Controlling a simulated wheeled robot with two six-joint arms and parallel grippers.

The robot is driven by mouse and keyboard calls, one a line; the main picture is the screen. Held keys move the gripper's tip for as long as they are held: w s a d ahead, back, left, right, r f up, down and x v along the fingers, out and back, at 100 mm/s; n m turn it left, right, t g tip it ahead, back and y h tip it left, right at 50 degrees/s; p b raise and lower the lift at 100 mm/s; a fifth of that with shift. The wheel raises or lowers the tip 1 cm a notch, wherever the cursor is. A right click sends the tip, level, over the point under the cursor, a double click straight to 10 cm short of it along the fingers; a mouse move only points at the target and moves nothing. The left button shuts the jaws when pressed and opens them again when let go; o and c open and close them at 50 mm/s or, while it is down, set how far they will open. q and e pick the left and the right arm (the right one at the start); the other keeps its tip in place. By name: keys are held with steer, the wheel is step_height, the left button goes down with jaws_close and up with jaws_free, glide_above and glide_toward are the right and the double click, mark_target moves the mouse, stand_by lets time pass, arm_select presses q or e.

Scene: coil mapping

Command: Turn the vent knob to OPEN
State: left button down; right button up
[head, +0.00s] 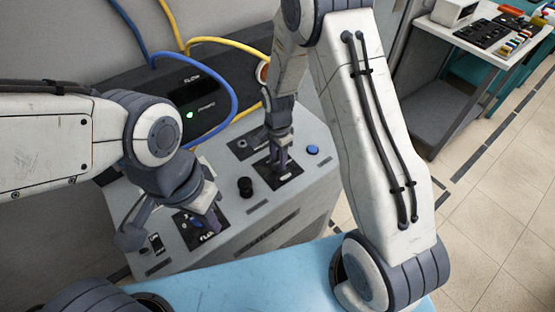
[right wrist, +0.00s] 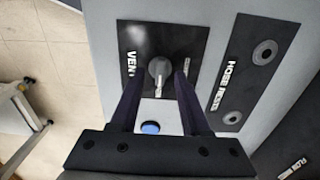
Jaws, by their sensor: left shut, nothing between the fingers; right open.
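The vent knob (right wrist: 159,68) is a round grey knob on a black plate marked VENT (right wrist: 190,45) in the right wrist view. A pale pointer on it points toward the bottom of that picture. I cannot read an OPEN mark. My right gripper (head: 279,160) is open, with one finger on each side of the knob; I cannot tell whether they touch it. In the head view the gripper covers the knob, over the black vent plate (head: 290,175). My left gripper (head: 214,217) is shut and empty at the front-left panel with a blue knob (head: 196,223).
A blue button (head: 312,150) lies close right of the vent plate. A black knob (head: 245,187) stands between the two panels. A HOSE RESTS plate (right wrist: 262,65) is beside the vent plate. Blue (head: 233,90) and yellow hoses loop behind. A blue surface (head: 250,280) lies in front.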

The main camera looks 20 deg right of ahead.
mark_target(277, 164)
step_height(277, 164, up, 10)
steer(key=b, duration=0.1)
steer(key=shift+f, duration=0.25)
steer(key=s+a+r+n, duration=0.3)
steer(key=s+n, duration=0.4)
steer(key=s, duration=0.1)
steer(key=s+a+r+n, duration=0.3)
steer(key=s+n, duration=0.4)
steer(key=s, duration=0.1)
steer(key=s+a+r+n+y, duration=0.1)
steer(key=s+a+r+n, duration=0.2)
steer(key=s+n, duration=0.4)
steer(key=shift+s+a+r, duration=0.25)
steer(key=shift+s+r, duration=0.2)
steer(key=shift+s, duration=0.6)
